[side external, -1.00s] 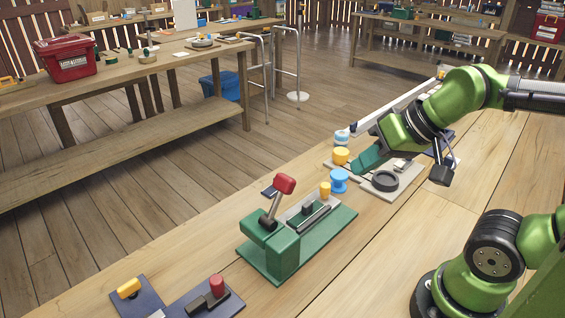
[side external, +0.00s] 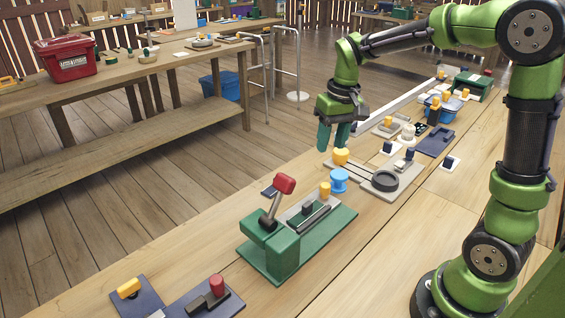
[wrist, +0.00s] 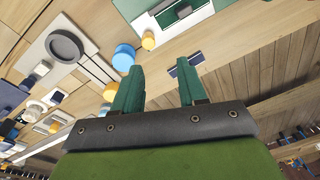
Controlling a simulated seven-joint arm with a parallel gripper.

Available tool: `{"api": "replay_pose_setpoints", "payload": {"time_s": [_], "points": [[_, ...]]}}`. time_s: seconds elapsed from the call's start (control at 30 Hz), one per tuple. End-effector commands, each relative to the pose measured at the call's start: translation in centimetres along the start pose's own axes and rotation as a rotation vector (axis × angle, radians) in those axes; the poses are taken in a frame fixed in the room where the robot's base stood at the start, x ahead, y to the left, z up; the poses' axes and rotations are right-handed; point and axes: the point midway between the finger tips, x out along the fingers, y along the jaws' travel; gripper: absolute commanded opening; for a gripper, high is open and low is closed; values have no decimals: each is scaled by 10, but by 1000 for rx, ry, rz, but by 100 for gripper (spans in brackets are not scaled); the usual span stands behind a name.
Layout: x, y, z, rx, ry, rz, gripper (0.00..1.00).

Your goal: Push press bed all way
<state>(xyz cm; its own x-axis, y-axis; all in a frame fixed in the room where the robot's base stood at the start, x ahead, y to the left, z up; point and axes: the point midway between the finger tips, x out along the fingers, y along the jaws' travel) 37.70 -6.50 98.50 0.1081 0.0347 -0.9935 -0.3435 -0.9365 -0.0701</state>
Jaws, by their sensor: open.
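The press is a green stand (side external: 275,254) on a green base plate, with a red-tipped lever (side external: 284,184) tilted up. Its bed appears to be the light grey slide (side external: 297,216) with a yellow knob (side external: 325,191) at the right end; how far it sits along its track I cannot tell. Part of the green base (wrist: 165,8) shows at the top of the wrist view, cut off, with a yellow knob (wrist: 148,41) beside it. My gripper (side external: 333,146) is open and empty, pointing down beyond the press, apart from it. Its two teal fingers are spread in the wrist view (wrist: 158,80).
A blue round knob (side external: 339,181) and a yellow round knob (side external: 341,156) stand just past the press. A grey plate with a dark ring (side external: 384,181) is to the right. Dark plates with yellow and red handles (side external: 217,286) lie front left.

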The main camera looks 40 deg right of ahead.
Motion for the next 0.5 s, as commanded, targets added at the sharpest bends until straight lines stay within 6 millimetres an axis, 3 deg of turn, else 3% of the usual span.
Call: {"api": "replay_pose_setpoints", "payload": {"time_s": [0.1,0.2,0.33,0.5], "points": [[10,12,-26,-30,-63,48,42],[3,16,-37,-63,-77,68,42],[0,16,-33,-91,-97,68,42],[21,17,-30,-95,-99,67,42]]}}
